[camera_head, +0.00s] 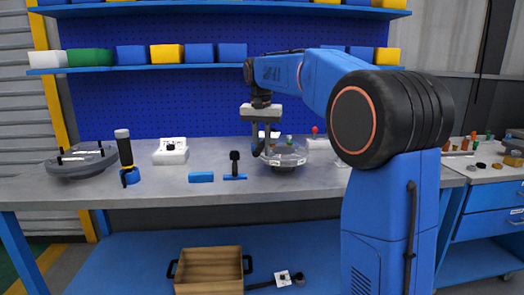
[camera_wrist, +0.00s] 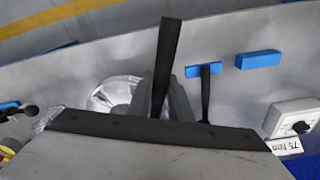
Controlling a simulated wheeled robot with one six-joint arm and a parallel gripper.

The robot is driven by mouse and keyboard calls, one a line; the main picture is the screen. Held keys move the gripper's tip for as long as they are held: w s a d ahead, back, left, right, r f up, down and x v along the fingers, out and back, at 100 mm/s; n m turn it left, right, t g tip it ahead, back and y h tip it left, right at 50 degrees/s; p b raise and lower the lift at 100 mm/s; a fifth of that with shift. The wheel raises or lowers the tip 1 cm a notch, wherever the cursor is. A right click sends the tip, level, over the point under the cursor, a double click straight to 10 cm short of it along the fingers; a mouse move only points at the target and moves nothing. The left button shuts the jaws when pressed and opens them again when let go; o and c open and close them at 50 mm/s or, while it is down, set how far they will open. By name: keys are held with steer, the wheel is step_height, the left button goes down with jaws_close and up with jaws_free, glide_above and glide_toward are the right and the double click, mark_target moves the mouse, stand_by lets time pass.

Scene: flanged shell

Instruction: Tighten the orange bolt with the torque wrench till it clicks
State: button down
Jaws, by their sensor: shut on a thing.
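My gripper (camera_head: 267,142) is over the right half of the bench, shut on a long black handle that looks like the torque wrench (camera_wrist: 166,58). The handle sticks out past the fingers in the wrist view. The wrench head is hidden. The round, clear-grey flanged shell (camera_head: 287,156) stands on the bench just below and right of the gripper. It shows partly behind the fingers in the wrist view (camera_wrist: 112,92). A small green top (camera_head: 289,139) shows on the shell. I cannot make out the orange bolt, nor whether the wrench touches the shell.
Further left are a white dial box (camera_head: 171,151), a tall black handle in a blue stand (camera_head: 125,150) and a grey round part (camera_head: 82,162). The front bench strip is clear.

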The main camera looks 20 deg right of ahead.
steer(key=shift+r, duration=2.5)
